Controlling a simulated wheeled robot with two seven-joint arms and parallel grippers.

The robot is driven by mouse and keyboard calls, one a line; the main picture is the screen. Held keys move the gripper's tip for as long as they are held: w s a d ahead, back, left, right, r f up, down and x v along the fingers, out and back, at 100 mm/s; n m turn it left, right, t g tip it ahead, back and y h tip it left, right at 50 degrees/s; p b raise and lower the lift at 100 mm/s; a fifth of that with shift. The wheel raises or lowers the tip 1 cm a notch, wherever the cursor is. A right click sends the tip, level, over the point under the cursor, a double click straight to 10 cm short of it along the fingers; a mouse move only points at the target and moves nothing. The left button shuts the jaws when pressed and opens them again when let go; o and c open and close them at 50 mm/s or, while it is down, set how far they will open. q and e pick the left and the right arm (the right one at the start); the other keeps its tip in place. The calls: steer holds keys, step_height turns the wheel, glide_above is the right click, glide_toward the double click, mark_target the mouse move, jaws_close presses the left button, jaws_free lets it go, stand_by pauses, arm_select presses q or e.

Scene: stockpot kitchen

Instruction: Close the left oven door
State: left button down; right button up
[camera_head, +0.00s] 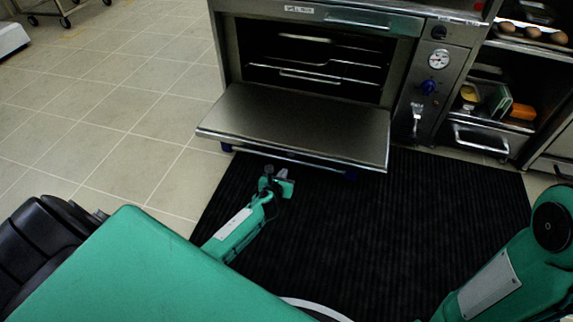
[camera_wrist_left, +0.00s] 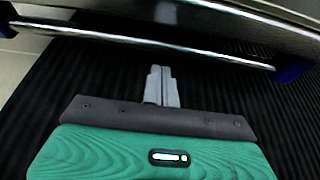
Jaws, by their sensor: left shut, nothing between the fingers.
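The left oven door (camera_head: 298,125) hangs folded down, roughly level, in front of the open oven cavity (camera_head: 312,58) with its wire racks. A metal bar handle with blue end mounts runs under the door's front edge, and the handle bar also crosses the top of the left wrist view (camera_wrist_left: 140,41). My left gripper (camera_head: 284,174) is low over the mat, just in front of and below the door edge. Its fingers are together and empty in the left wrist view (camera_wrist_left: 160,73), pointing toward the bar; contact is not visible. My right gripper is out of view.
A black ribbed mat (camera_head: 450,200) covers the floor before the oven. A control panel with a gauge (camera_head: 438,57) is right of the cavity. Shelves with food and a drawer (camera_head: 480,138) stand further right.

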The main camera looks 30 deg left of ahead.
mark_target(286, 161)
arm_select(q)
steer(key=w+r, duration=0.1)
steer(key=w+b, duration=0.1)
steer(key=w+a+r, duration=0.1)
steer(key=w, duration=0.1)
steer(key=shift+r, duration=0.3)
steer(key=shift+r, duration=0.1)
stand_by(0.4)
